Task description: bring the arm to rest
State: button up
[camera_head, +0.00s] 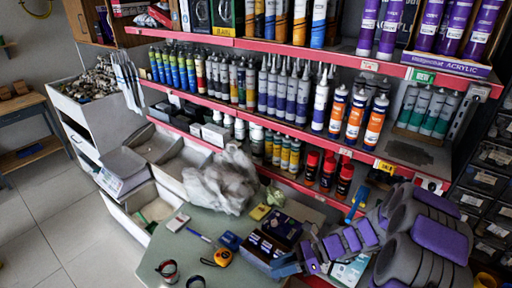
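My arm, grey with purple pads, comes in from the lower right and reaches left over the green-grey counter (205,262). My gripper (286,265) seems to be the blue end of the arm, low over the counter next to a dark blue box (264,247). Its fingers are small and partly merge with the things behind them, so I cannot tell whether it is open or holds anything.
Red-edged shelves (290,128) full of tubes and bottles stand close behind the counter. A crumpled plastic bag (220,182), an orange tape measure (222,257) and tape rolls (168,270) lie on the counter. Open tiled floor (65,225) shows at left.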

jog(key=s+a+r+n+g+h, duration=0.2)
jog(key=s+r+n+h, duration=0.1)
jog(key=s+r+n, duration=0.35)
jog(key=s+d+r+n+h, duration=0.3)
jog(key=s+n, duration=0.2)
jog(key=s, duration=0.1)
jog(key=s+d+r+n+t+h, duration=0.1)
jog(key=s+d+r+n+h, duration=0.2)
jog(key=s, duration=0.4)
jog(key=s+d+r+n+t+h, duration=0.1)
jog(key=s+d+r+n+h, duration=0.1)
jog(key=s+r+n+h, duration=0.2)
jog(key=shift+s+d+n+h, duration=0.4)
jog(key=shift+s+n+h, duration=0.1)
jog(key=shift+s+n, duration=1)
jog(key=shift+w, duration=0.1)
